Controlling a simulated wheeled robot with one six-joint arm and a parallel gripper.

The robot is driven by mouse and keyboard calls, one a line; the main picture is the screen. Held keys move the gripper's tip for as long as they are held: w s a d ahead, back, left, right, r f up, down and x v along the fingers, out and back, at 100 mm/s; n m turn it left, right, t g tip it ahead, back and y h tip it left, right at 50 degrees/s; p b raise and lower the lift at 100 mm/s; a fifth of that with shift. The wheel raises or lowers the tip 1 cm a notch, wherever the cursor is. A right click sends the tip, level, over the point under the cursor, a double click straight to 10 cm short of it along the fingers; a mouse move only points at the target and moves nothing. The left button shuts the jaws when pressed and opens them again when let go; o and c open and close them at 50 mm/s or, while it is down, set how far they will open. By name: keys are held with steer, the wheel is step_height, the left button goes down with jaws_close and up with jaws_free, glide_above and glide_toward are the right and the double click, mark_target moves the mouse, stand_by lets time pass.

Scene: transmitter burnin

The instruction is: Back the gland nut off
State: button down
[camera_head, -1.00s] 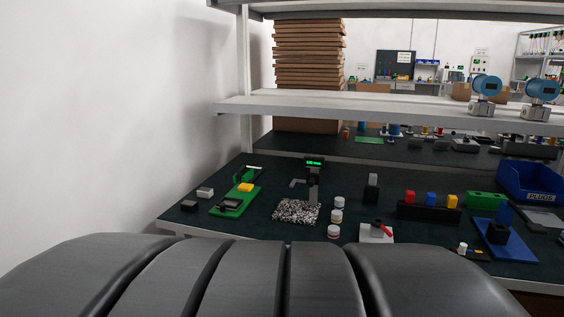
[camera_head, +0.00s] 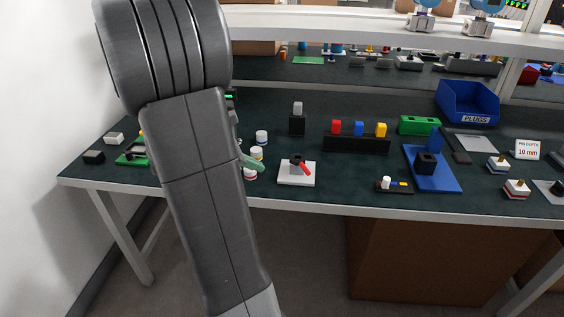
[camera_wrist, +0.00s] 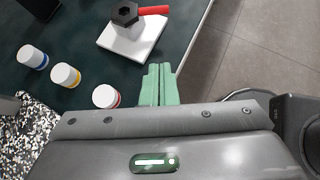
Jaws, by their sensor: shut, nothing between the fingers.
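A black hex nut (camera_head: 296,159), which looks like the gland nut, sits on a white block (camera_head: 288,179) near the table's front edge. A red lever (camera_head: 306,169) sticks out beside it. In the wrist view the nut (camera_wrist: 125,13) is at the top, with the red lever (camera_wrist: 153,10) to its right and the white base (camera_wrist: 131,40) below. My gripper's green fingers (camera_wrist: 160,72) are shut and empty, pointing towards the white base and apart from the nut. In the head view the fingertips (camera_head: 257,165) show left of the block; my arm hides the rest of the gripper.
Several small white jars, one with a blue band (camera_wrist: 65,75), stand left of the fingers. A blue stand (camera_head: 432,178), a black rack with coloured blocks (camera_head: 357,144) and a blue bin (camera_head: 468,104) are to the right.

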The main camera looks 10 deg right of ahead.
mark_target(306, 172)
steer(key=b+x, duration=0.2)
steer(key=x, duration=0.6)
steer(key=shift+s+d+f, duration=0.1)
steer(key=shift+d+f, duration=0.05)
steer(key=shift+f, duration=0.15)
steer(key=d, duration=0.3)
steer(key=shift+w+d, duration=0.15)
steer(key=shift+w, duration=0.25)
steer(key=shift+w+d+r, duration=0.15)
steer(key=shift+d+r, duration=0.05)
steer(key=shift+d, duration=0.45)
steer(key=shift+s+d+f+n+t+y+b, duration=0.15)
steer(key=shift+d+n+t+y+b, duration=0.25)
steer(key=shift+d+n+t+b, duration=0.6)
steer(key=shift+d+n+t, duration=0.3)
steer(key=shift+d+n, duration=0.05)
steer(key=shift+n, duration=0.15)
